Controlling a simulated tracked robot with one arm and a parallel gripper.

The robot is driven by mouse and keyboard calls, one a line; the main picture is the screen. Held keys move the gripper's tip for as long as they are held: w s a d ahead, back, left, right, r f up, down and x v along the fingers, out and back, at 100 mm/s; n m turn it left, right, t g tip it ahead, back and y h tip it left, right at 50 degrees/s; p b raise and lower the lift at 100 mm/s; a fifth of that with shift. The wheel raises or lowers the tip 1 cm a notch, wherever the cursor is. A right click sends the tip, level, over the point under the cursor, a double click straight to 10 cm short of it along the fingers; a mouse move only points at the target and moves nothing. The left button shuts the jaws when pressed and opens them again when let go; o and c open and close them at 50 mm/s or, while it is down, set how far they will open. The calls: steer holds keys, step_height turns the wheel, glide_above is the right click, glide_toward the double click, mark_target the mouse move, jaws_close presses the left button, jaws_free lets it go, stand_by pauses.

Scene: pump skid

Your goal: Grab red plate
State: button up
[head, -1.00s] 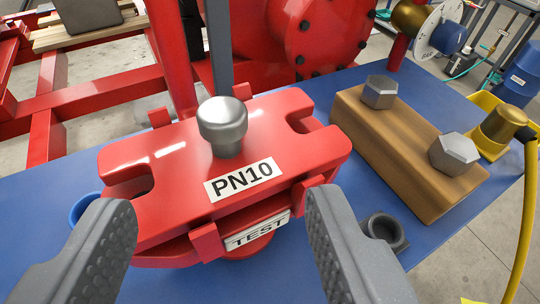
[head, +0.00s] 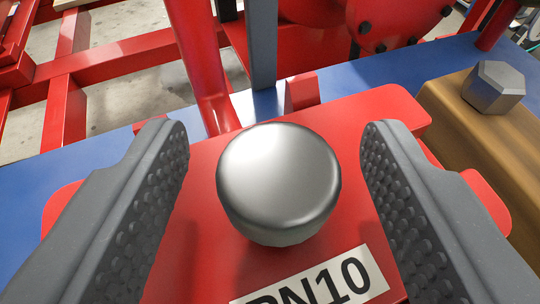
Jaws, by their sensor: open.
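The red plate (head: 225,268) lies below my gripper, with a white PN10 label (head: 325,283) near its front. A silver metal knob (head: 279,180) stands up from the middle of the plate. My gripper (head: 275,150) is open, with one grey ribbed finger on each side of the knob. Gaps show between the knob and both fingers. The fingers hide parts of the plate's left and right sides, and its front edge is out of view.
A wooden block (head: 460,125) with a grey hex bolt head (head: 493,87) sits to the right on the blue table top (head: 335,84). A grey upright bar (head: 263,45) and a red post (head: 200,70) stand behind the plate. Red framework (head: 110,55) is at the back left.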

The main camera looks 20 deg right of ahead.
steer(key=shift+w+d+f, duration=0.2)
steer(key=shift+w+f, duration=0.05)
steer(key=shift+w, duration=0.15)
jaws_close()
steer(key=shift+r, duration=0.15)
